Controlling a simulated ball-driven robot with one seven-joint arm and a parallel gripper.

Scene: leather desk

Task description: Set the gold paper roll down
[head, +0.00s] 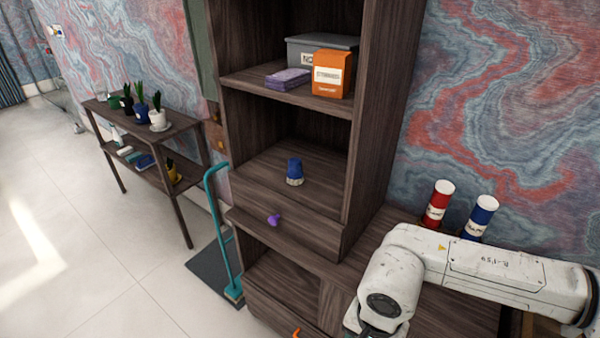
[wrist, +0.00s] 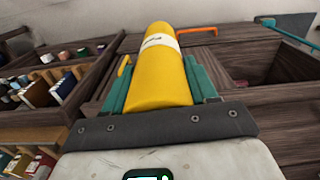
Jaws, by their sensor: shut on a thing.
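The gold paper roll (wrist: 160,78) is a yellow cylinder with a white label band. It fills the middle of the wrist view. My gripper (wrist: 158,85) is shut on it, with a teal finger on each side. In the head view my white arm comes in from the right, and its end reaches the bottom edge. The gripper and the gold roll are out of the head view. In the wrist view wooden furniture lies behind the roll; I cannot tell whether the roll touches it.
A red roll (head: 438,204) and a blue roll (head: 480,219) stand upright on the wooden surface behind my arm. The shelf unit (head: 364,120) holds an orange box (head: 333,74), a grey box (head: 310,46) and a small blue object (head: 294,171). A purple knob (head: 273,220) sticks out from its drawer.

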